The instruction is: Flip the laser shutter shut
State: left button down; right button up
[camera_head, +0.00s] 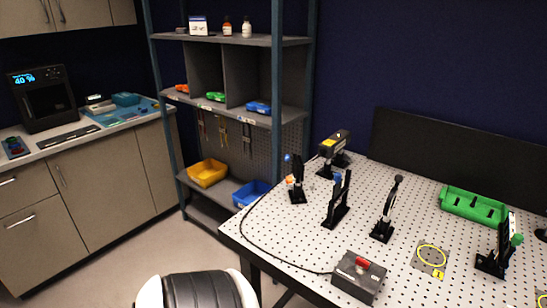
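A black laser-like box (334,146) with a yellow label stands on the far left part of the perforated table. In front of it stands a black mount (298,188) with a blue ball-tipped piece and a small orange part. Another black upright mount (335,208) with a blue part stands closer. I cannot tell for sure which is the laser shutter, nor whether its flap is up or down. A dark control box (358,276) with a red switch sits at the front edge, with a black cable running from it. Neither of my grippers is in view.
The white perforated table (290,242) also holds a black post mount (384,222), a green tray (473,206), a yellow ring on a plate (430,258) and a mount with a green knob (498,250). A shelf rack (277,100) stands left of the table. Open floor lies front left.

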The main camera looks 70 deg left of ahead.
aim_at(337, 179)
jog(key=u, duration=1.7)
